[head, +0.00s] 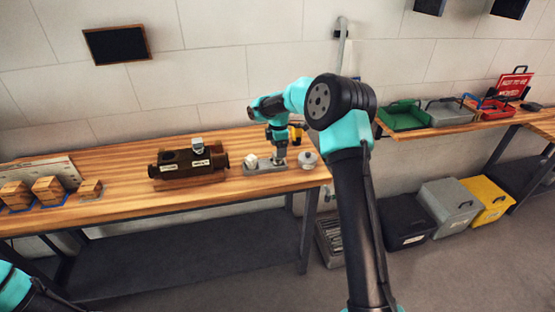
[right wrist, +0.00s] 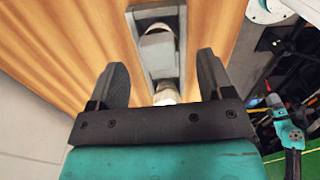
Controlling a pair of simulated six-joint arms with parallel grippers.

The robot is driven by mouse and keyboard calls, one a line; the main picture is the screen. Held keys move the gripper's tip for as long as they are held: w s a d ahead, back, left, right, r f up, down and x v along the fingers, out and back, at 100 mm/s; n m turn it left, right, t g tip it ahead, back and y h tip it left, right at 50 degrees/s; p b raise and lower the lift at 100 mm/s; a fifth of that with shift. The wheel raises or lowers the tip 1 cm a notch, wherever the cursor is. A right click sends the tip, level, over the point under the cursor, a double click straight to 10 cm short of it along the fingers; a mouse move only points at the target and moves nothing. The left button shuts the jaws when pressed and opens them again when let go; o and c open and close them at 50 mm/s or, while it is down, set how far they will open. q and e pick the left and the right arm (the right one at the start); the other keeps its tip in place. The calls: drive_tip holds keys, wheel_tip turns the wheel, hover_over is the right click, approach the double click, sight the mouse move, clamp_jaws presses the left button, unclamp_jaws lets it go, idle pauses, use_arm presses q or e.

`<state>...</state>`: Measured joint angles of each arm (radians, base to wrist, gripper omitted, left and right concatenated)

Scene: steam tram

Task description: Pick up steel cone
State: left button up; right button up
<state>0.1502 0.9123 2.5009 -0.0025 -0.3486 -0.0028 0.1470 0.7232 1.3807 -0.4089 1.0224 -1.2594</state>
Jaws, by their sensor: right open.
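My right gripper (head: 279,158) points down over a small grey tray (head: 265,168) on the wooden bench. In the right wrist view its two fingers (right wrist: 165,88) are apart, with the tray (right wrist: 187,62) beyond them. A pale, tapered metal-looking piece (right wrist: 157,48) sits in the tray past the fingertips. A smaller pale piece (right wrist: 165,95) shows between the fingers, partly hidden by the gripper body. I cannot tell for sure which piece is the steel cone. A whitish piece (head: 250,160) stands at the tray's left end in the head view. My left gripper is not in view.
A grey knobbed round piece (head: 308,159) stands right of the tray near the bench edge. Small wooden boxes (head: 48,190) are farther left. A yellow-and-black item (head: 296,131) is behind my gripper.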

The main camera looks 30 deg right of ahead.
wheel_tip(320, 180, down, 5)
drive_tip(key=shift+w+a+f, duration=0.1)
drive_tip(key=shift+w, duration=0.05)
idle(0.5)
drive_tip(key=c, duration=1.2)
